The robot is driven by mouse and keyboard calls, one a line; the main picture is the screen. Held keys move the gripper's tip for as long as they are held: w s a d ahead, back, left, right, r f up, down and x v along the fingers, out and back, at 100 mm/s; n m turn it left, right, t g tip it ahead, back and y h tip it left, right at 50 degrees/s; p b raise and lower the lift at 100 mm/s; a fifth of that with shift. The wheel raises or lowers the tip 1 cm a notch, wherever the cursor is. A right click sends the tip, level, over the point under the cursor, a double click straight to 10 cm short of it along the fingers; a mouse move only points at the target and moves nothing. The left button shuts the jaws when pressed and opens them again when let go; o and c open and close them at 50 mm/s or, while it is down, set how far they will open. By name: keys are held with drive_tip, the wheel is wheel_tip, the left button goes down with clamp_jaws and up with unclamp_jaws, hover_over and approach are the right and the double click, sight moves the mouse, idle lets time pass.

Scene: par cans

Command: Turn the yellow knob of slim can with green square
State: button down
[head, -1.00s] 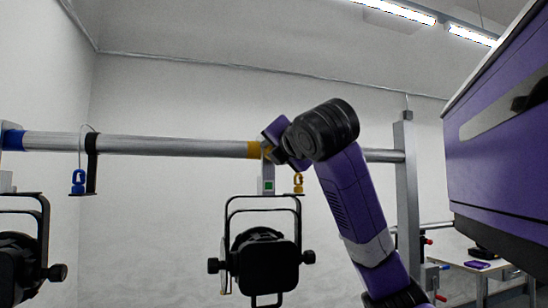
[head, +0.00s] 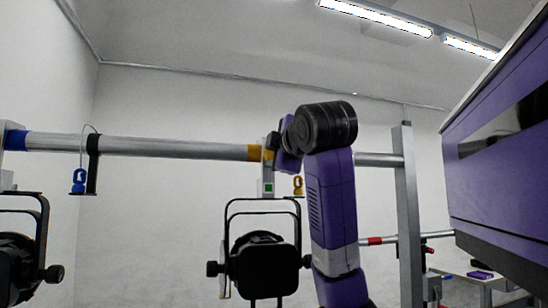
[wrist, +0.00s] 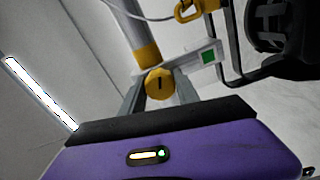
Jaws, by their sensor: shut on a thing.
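The slim can (head: 262,262) is a black lamp in a yoke, hung from the horizontal pipe at the middle of the head view. Its clamp carries a green square (head: 268,188), which also shows in the wrist view (wrist: 208,57). The yellow knob (wrist: 158,84) is round with a dark mark, and sits between my gripper's fingers in the wrist view. My gripper (wrist: 157,88) is shut on the yellow knob. In the head view my gripper (head: 275,148) is at the clamp on the pipe, and my wrist hides the knob.
The pipe (head: 170,147) has a yellow band beside the clamp and a blue band at the left. A yellow safety clip (head: 298,185) hangs beside the green square. Another black lamp (head: 22,262) hangs at the left, with a blue clip (head: 79,181). A grey post (head: 408,215) stands at the right.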

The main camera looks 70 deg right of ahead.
drive_tip(key=m, duration=0.3)
drive_tip(key=shift+f+m, duration=0.15)
drive_tip(key=shift+m, duration=0.25)
drive_tip(key=m+b, duration=0.1)
drive_tip(key=m, duration=0.2)
drive_tip(key=shift+m, duration=0.3)
drive_tip(key=m, duration=0.6)
drive_tip(key=shift+w, duration=0.1)
drive_tip(key=m, duration=0.7)
drive_tip(key=shift+a+m, duration=0.1)
drive_tip(key=shift+m, duration=0.2)
drive_tip(key=m+p, duration=0.1)
drive_tip(key=m, duration=0.5)
drive_tip(key=shift+p, duration=0.3)
drive_tip(key=m, duration=0.3)
drive_tip(key=m+p, duration=0.1)
drive_tip(key=m, duration=0.1)
drive_tip(key=shift+r+m, duration=0.2)
drive_tip(key=shift+m, duration=0.2)
drive_tip(key=m+p, duration=0.1)
drive_tip(key=m, duration=0.3)
drive_tip(key=shift+p, duration=0.3)
drive_tip(key=m+p, duration=0.2)
drive_tip(key=m, duration=0.3)
drive_tip(key=shift+m, duration=0.4)
drive_tip(key=shift+m+p, duration=0.65)
drive_tip(key=shift+m, duration=1.25)
drive_tip(key=shift+f, duration=0.1)
